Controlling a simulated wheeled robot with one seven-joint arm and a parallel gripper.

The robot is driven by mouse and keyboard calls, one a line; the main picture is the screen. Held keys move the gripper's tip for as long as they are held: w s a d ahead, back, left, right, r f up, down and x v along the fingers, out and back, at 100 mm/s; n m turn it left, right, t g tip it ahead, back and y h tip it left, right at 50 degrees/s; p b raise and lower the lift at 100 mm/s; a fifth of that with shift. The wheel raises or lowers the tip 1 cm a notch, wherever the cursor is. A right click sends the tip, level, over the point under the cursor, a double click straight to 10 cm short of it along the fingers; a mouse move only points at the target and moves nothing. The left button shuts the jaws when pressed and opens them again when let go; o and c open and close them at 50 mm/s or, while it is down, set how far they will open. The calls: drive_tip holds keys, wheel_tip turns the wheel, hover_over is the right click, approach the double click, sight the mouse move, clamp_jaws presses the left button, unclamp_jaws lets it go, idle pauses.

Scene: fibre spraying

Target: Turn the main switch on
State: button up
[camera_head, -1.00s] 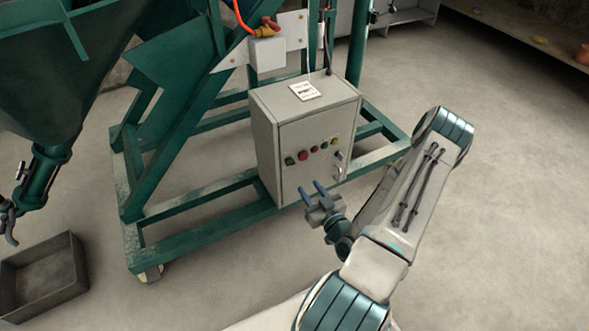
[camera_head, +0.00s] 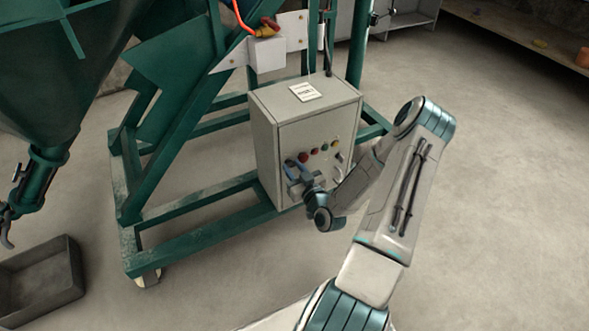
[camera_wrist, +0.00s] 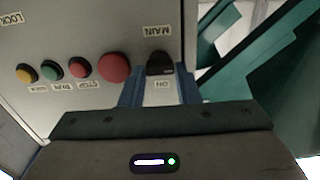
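The main switch (camera_wrist: 160,64) is a black knob on the grey control box (camera_head: 265,135). In the wrist view it is upside down, between a "MAIN" label and an "ON" label. My gripper (camera_wrist: 161,84) is open, with one blue finger on each side of the knob. I cannot tell whether the fingers touch it. In the head view my gripper (camera_head: 296,166) is at the lower left of the box's front and hides the switch.
A large red button (camera_wrist: 115,67) is close beside the left finger in the wrist view, with smaller buttons beyond. A grey bin (camera_head: 45,280) lies at left. Floor at right is clear.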

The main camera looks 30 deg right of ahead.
drive_tip(key=c, duration=0.4)
drive_tip(key=shift+m, duration=0.4)
drive_tip(key=m, duration=0.3)
drive_tip(key=shift+d+m, duration=0.1)
drive_tip(key=shift+m, duration=0.2)
drive_tip(key=m, duration=0.3)
drive_tip(key=shift+f+m+p, duration=0.1)
drive_tip(key=shift+m+p, duration=0.2)
drive_tip(key=shift+m, duration=0.1)
drive_tip(key=m, duration=0.4)
drive_tip(key=shift+d+f, duration=0.1)
drive_tip(key=m, duration=0.5)
drive_tip(key=shift+f+m+p, duration=0.15)
drive_tip(key=shift+m+p, duration=0.25)
drive_tip(key=shift+o, duration=0.2)
drive_tip(key=shift+c, duration=0.2)
